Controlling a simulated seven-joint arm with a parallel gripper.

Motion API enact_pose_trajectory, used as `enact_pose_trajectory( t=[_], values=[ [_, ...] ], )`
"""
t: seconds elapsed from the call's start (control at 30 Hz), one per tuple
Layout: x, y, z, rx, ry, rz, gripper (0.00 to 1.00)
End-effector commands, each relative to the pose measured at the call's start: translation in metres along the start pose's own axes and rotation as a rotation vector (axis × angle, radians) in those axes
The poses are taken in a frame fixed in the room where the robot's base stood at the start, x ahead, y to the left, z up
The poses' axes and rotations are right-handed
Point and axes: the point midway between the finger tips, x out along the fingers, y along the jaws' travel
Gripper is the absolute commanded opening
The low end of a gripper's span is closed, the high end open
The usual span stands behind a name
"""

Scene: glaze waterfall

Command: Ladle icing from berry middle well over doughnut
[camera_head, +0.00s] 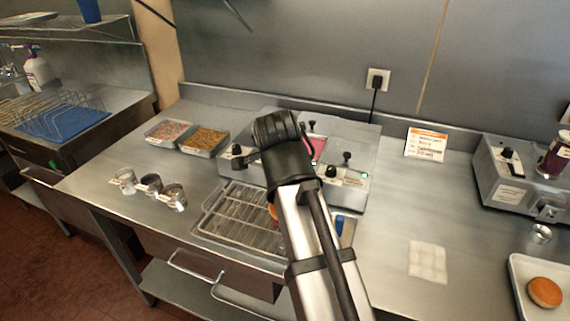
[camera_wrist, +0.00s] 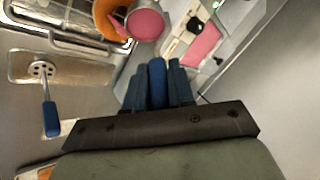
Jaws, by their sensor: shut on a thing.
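My gripper (camera_wrist: 154,84) is shut on a blue ladle handle (camera_wrist: 157,72) in the wrist view. The ladle's round bowl (camera_wrist: 147,24) looks full of pink icing and overlaps the right edge of the golden-brown doughnut (camera_wrist: 108,22). In the head view my arm hides most of the doughnut (camera_head: 272,211), the ladle and my gripper. The pink icing well (camera_wrist: 206,44) is right of the ladle; it also shows in the warmer in the head view (camera_head: 318,148). Height of bowl above doughnut cannot be told.
The wire rack (camera_head: 232,222) lies in front of the warmer (camera_head: 350,150). A blue-handled slotted tool (camera_wrist: 44,90) lies left of my gripper. Topping trays (camera_head: 205,140) and small metal cups (camera_head: 150,184) stand left.

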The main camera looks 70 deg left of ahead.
Motion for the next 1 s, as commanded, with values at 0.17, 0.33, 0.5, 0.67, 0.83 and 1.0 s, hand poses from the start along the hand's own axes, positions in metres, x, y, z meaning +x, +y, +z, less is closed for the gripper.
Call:
enact_pose_trajectory(
  t=[0.17,0.33,0.5,0.67,0.83,1.0],
  values=[
    [-0.002,0.006,-0.002,0.010,0.000,-0.023,0.00],
    [-0.001,0.009,-0.006,0.022,-0.001,-0.050,0.00],
    [-0.001,0.012,-0.010,0.033,0.000,-0.078,0.00],
    [-0.001,0.015,-0.013,0.044,0.000,-0.104,0.00],
    [-0.001,0.018,-0.017,0.055,-0.001,-0.132,0.00],
    [0.000,0.021,-0.020,0.067,0.000,-0.159,0.00]
  ],
)
